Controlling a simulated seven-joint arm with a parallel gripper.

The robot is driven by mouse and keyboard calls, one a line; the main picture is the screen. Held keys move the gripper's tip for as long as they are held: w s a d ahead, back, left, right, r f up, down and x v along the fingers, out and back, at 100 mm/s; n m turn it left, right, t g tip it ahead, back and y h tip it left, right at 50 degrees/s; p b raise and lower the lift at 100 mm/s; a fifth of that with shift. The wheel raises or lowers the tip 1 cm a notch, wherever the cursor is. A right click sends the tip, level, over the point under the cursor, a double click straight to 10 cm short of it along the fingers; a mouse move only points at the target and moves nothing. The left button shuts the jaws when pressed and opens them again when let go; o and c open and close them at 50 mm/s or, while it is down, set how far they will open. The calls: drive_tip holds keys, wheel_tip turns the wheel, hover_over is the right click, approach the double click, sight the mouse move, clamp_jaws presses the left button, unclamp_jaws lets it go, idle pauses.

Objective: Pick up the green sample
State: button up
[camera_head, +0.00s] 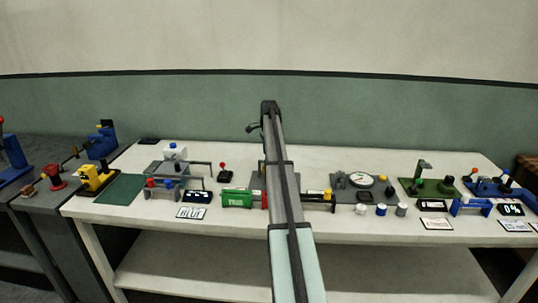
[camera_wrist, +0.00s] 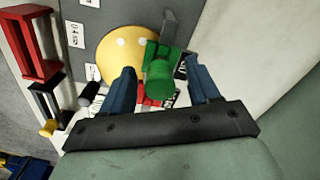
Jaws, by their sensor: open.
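A green piece with a round end (camera_wrist: 160,76) shows in the wrist view, next to a yellow disc or dome. It looks like the green sample. My gripper (camera_wrist: 159,68) is open, with one blue finger on each side of the green piece. I cannot tell whether the fingers touch it or how far above it they are. In the head view my arm crosses the middle of the bench, and the gripper and this green piece cannot be made out.
The yellow round thing (camera_wrist: 122,52) lies close to the left finger. A red bracket (camera_wrist: 38,72) and a black bracket (camera_wrist: 47,86) stand at the left. On the white bench (camera_head: 330,231), a green box (camera_head: 237,198) and a dial plate (camera_head: 362,180) flank my arm.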

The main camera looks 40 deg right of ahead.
clamp_jaws()
idle(0.4)
drive_tip(key=shift+r, duration=0.1)
